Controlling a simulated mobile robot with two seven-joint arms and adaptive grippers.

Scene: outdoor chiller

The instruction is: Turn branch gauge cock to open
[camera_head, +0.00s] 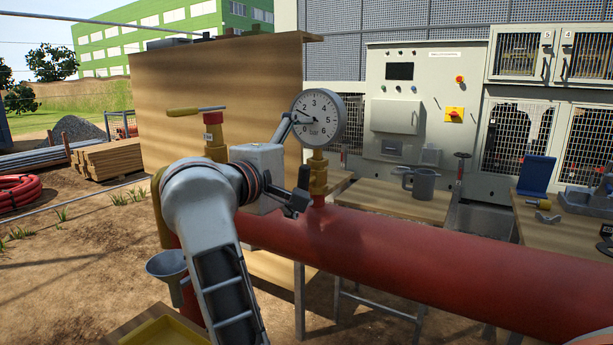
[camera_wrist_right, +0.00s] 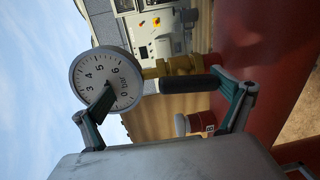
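The pressure gauge (camera_head: 318,119) stands on a brass cock (camera_head: 318,172) on top of the red pipe (camera_head: 420,258). The gauge also shows in the right wrist view (camera_wrist_right: 105,82), beside the brass fitting (camera_wrist_right: 178,66). The cock's black handle (camera_wrist_right: 190,85) lies lengthwise along the gauge stem. My right gripper (camera_head: 296,158) is close to the cock, coming from the left. In the right wrist view its fingers (camera_wrist_right: 165,92) are wide apart, one over the gauge's edge, one near the handle's pipe-side end. Contact cannot be told. My left gripper is not in view.
Another valve with a yellow lever (camera_head: 196,111) stands left of my right arm. A grey funnel (camera_head: 167,264) is below it. Behind the pipe, a small table (camera_head: 385,199) holds a grey can (camera_head: 424,185); a right-hand bench (camera_head: 540,228) holds a blue item and tools.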

